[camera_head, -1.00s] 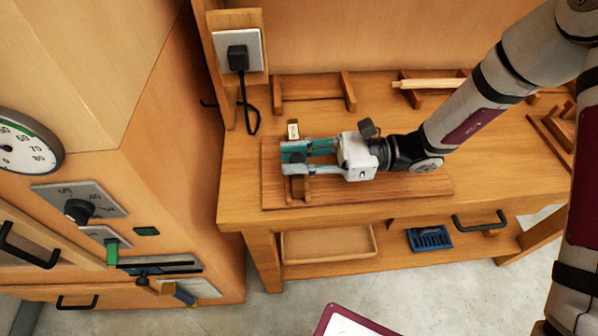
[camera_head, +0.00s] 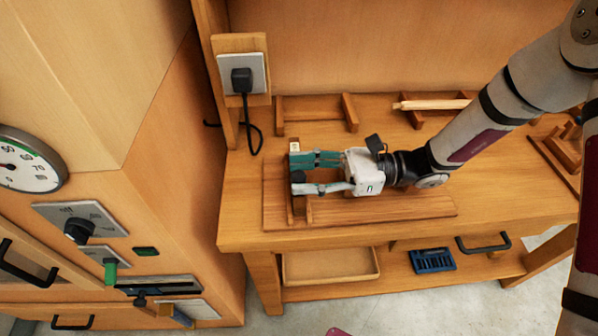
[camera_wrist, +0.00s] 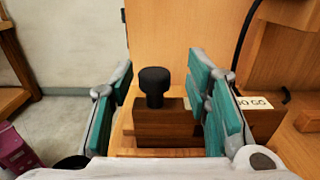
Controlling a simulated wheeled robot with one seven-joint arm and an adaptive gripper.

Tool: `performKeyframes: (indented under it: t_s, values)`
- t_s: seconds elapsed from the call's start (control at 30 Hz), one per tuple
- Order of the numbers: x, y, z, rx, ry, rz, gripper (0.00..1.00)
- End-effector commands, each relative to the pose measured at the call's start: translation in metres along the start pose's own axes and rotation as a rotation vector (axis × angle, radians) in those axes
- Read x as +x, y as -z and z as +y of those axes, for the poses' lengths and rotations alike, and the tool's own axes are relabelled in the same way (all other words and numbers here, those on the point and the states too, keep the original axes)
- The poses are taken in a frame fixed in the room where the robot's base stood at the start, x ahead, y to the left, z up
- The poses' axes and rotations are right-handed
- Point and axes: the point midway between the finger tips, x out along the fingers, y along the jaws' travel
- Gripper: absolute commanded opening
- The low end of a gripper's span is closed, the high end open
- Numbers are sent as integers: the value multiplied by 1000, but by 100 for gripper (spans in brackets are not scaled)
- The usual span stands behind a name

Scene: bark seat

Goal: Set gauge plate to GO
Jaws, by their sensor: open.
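The gauge plate is a dark brown wooden block (camera_wrist: 166,126) with a black round knob (camera_wrist: 154,86) on top, seen in the wrist view. In the head view the knob (camera_head: 298,177) shows at the left end of a wooden base board (camera_head: 400,208) on the bench. My gripper (camera_head: 299,174) is open, with teal-padded fingers. The knob stands between the fingers, with visible gaps on both sides in the wrist view (camera_wrist: 160,88). A pale label (camera_wrist: 256,102) reading "O GO", its start hidden by the right finger, sits on wood at right.
A socket with a black plug (camera_head: 242,80) and hanging cord is behind the bench's left end. Wooden racks (camera_head: 316,115) stand along the back. A cabinet with a gauge dial (camera_head: 25,165) and knob is at left. Bench (camera_head: 236,205) front edge is clear.

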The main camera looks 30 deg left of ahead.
Motion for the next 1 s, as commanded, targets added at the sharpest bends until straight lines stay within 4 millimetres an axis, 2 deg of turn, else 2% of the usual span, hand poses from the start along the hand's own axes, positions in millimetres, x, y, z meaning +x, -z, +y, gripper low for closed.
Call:
performKeyframes:
  t_s: [0.3, 0.5, 0.7, 1.0]
  values:
    - [-65, 0, -1, -1, 7, 1, 44]
    - [-95, 0, -1, -2, 5, 1, 44]
    - [-107, 0, -1, 0, 3, 0, 44]
    - [-108, 0, -1, 0, 3, 0, 44]
